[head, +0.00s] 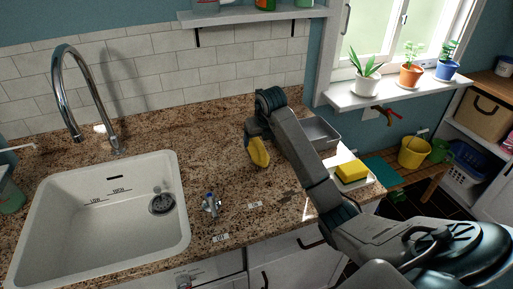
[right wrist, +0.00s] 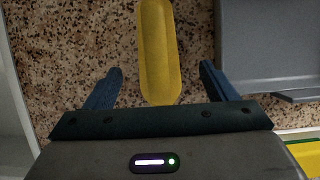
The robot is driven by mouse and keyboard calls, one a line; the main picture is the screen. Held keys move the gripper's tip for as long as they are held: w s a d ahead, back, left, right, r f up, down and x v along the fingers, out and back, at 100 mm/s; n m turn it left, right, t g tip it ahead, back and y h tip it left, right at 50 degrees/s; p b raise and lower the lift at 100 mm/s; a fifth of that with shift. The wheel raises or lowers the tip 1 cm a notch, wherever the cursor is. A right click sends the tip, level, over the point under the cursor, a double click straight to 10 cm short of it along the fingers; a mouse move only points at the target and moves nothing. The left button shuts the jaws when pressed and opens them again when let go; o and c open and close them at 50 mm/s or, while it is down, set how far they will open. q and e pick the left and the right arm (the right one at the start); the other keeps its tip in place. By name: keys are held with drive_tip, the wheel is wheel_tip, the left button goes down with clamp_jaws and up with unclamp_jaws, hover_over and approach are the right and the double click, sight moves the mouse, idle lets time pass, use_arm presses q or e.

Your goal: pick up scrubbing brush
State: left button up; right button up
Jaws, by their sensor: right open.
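The scrubbing brush appears to be the long yellow object (head: 260,154) on the granite counter; its bristles cannot be made out. In the right wrist view the yellow brush (right wrist: 158,40) runs lengthwise between the two blue fingers. My right gripper (head: 254,136) points down over the brush, and its wrist hides part of it in the head view. In the right wrist view the gripper (right wrist: 161,72) is open, with a gap between the brush and each finger. My left gripper is not in view.
A grey metal tray (head: 319,131) stands close to the right of the gripper. A yellow sponge (head: 351,171) lies on a white dish further right. A white sink (head: 100,215) is at left, with a small blue-topped valve (head: 211,203) beside it. The counter between is mostly clear.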

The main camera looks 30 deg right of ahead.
sight(259, 142)
drive_tip(key=p+x, duration=0.2)
drive_tip(key=x, duration=0.2)
drive_tip(key=shift+s+a+p, duration=0.15)
drive_tip(key=shift+s+p, duration=0.05)
drive_tip(key=shift+p, duration=0.1)
drive_tip(key=shift+w+f, duration=0.1)
drive_tip(key=shift+f, duration=0.3)
drive_tip(key=shift+w+f, duration=0.25)
drive_tip(key=shift+f, duration=0.1)
drive_tip(key=c, duration=1.1)
drive_tip(key=shift+r, duration=0.1)
